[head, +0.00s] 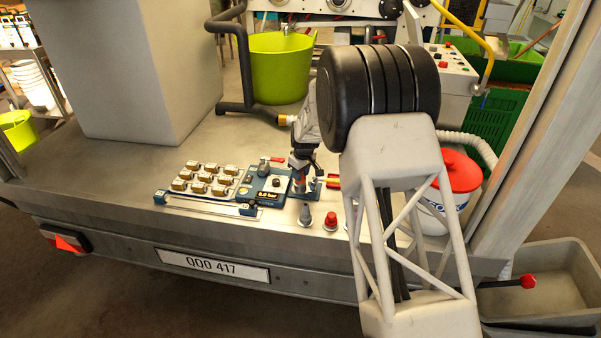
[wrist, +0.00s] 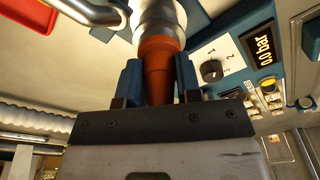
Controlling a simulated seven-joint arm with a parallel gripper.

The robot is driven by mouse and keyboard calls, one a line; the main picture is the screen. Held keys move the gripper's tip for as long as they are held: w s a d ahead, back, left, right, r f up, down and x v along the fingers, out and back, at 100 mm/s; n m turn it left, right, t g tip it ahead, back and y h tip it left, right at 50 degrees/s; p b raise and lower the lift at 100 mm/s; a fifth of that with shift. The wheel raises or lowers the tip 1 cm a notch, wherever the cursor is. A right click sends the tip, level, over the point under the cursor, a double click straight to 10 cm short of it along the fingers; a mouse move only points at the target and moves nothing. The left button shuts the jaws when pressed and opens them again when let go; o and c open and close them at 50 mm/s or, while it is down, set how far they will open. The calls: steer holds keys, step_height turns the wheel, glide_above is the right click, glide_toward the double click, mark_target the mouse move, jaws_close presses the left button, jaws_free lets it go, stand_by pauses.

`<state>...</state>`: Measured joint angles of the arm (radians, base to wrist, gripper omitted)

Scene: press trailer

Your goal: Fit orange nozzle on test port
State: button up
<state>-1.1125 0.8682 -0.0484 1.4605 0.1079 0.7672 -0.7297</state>
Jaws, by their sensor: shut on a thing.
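My gripper (wrist: 157,85) is shut on the orange nozzle (wrist: 157,62), with one blue finger on each side of it. In the wrist view the nozzle's wide end meets a shiny metal cylinder (wrist: 158,14); I cannot tell whether it is seated on it or only lines up with it. In the head view my gripper (head: 301,174) is low over the right end of the blue test unit (head: 268,186), and the nozzle is mostly hidden. The unit's dial (wrist: 211,71) and its "bar" display (wrist: 263,46) show beside the nozzle in the wrist view.
A rack of small brass-coloured parts (head: 205,178) lies left of the unit. A grey cone-shaped piece (head: 305,214) and a red knob (head: 330,221) stand in front. A lime bucket (head: 279,68) is behind, and a white tub with a red lid (head: 460,172) is right.

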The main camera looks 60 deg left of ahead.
steer(key=shift+f, duration=0.15)
steer(key=o, duration=0.7)
steer(key=r, duration=0.3)
steer(key=d+r, duration=0.1)
steer(key=r, duration=0.7)
steer(key=shift+w+d, duration=0.15)
stand_by(0.7)
stand_by(0.6)
step_height(320, 180, up, 9)
glide_above(303, 174)
stand_by(0.9)
